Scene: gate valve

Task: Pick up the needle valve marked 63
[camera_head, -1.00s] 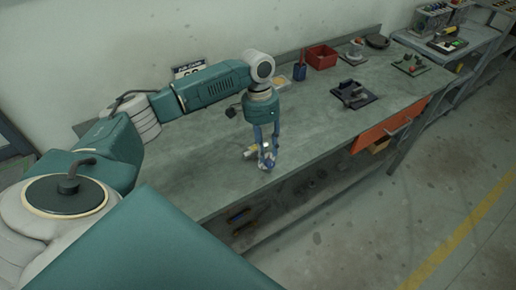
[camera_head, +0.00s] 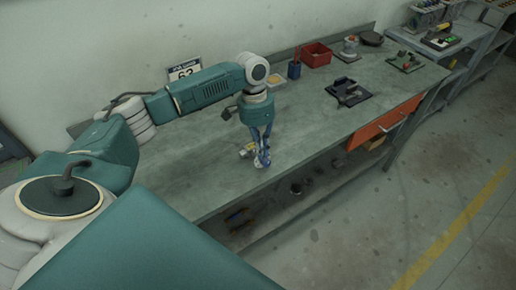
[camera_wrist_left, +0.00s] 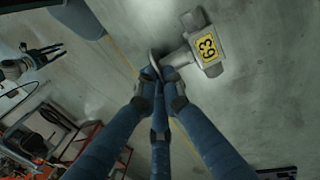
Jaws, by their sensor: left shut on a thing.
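The needle valve (camera_wrist_left: 204,45) is a grey metal body with a yellow label reading 63, at the upper right of the left wrist view. In the head view it is a small pale and yellow shape (camera_head: 246,150) beside my left fingertips. My left gripper (camera_wrist_left: 160,84) has blue fingers, shut on the valve's narrow end. In the head view the left gripper (camera_head: 262,158) points down at the bench's front part. I cannot tell whether the valve is clear of the bench. My right gripper (camera_wrist_left: 42,56), dark with spread fingers, shows at the upper left of the wrist view.
The grey workbench (camera_head: 215,168) has bare room around the gripper. Farther along it stand a blue holder (camera_head: 294,70), a red bin (camera_head: 317,55) and a black fixture (camera_head: 348,93). An orange drawer (camera_head: 385,122) is at the front. A sign reading 63 (camera_head: 184,73) is behind my arm.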

